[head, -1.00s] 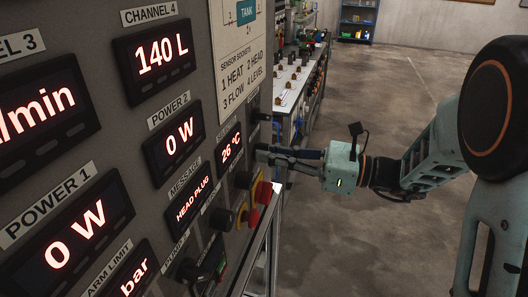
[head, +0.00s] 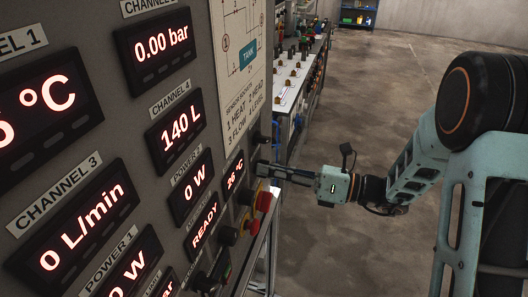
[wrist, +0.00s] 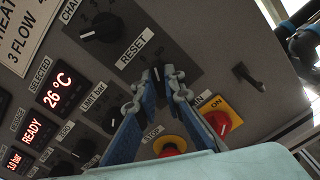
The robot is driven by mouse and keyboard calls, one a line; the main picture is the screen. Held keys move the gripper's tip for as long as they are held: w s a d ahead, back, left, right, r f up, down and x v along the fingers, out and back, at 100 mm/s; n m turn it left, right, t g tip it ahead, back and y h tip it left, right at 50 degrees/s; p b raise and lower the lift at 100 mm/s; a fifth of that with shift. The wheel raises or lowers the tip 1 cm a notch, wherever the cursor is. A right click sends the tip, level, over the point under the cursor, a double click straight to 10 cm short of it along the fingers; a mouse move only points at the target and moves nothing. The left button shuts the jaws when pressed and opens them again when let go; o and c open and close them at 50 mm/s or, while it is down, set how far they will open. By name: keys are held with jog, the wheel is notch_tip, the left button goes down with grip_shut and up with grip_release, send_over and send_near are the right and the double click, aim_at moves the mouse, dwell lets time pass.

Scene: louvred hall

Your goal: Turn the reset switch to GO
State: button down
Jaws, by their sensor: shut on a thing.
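In the wrist view, the reset switch (wrist: 157,73) is a small dark knob on the grey panel, beside the RESET label (wrist: 133,50). The blue fingers of my gripper (wrist: 162,74) come together on it, one fingertip on each side. In the head view, my gripper (head: 259,168) reaches left to the panel's right edge, and the switch itself cannot be made out there. The message display (head: 204,226) reads READY and also shows in the wrist view (wrist: 33,131).
A red and yellow ON switch (wrist: 220,121) and a red STOP button (wrist: 170,150) sit below the fingers. A channel knob (wrist: 100,27) and a limit knob (wrist: 113,121) are nearby. A bench (head: 297,85) stands behind. The floor to the right is clear.

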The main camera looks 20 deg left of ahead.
jog(key=c, duration=2)
grip_release()
jog(key=shift+o, duration=0.2)
jog(key=d, duration=0.7)
jog(key=shift+w, duration=0.4)
jog(key=w+d, duration=0.1)
jog(key=d, duration=1.1)
jog(key=shift+w, duration=0.15)
